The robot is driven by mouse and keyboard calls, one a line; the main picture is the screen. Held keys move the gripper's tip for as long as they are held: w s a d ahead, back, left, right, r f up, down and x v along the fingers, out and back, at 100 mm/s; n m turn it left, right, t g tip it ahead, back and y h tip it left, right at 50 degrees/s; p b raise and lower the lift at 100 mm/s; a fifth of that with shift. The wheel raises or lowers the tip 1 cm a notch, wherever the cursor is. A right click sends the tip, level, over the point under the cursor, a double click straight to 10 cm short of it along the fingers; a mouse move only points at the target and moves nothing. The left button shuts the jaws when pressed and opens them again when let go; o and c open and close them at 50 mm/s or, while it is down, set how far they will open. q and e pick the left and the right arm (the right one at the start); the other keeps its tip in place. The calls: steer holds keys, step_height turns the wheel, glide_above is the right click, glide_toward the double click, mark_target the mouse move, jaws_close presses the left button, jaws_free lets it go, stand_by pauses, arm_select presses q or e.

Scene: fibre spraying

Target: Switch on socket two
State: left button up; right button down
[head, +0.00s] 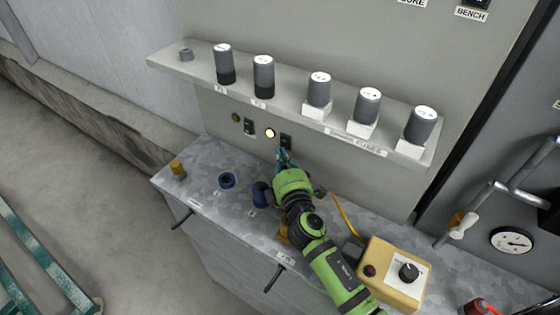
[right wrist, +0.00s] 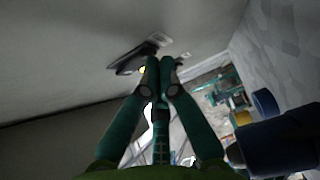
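Two dark switches are on the grey wall panel below the shelf: a left switch (head: 249,126) and a right switch (head: 286,142). A dim brownish lamp (head: 235,117) sits left of the left switch. A bright, lit lamp (head: 270,132) sits between the switches. My right gripper (head: 283,155) is at the right switch, its tips just below it; contact cannot be told. In the right wrist view its fingers (right wrist: 160,64) are together and empty, close to a dark switch plate (right wrist: 132,60). Switch positions are too small to read. My left gripper is out of view.
A shelf (head: 205,67) with several grey cylinders overhangs the switches. A yellow control box (head: 393,275) stands to the right.

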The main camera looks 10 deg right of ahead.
step_height(320, 180, up, 10)
stand_by(0.6)
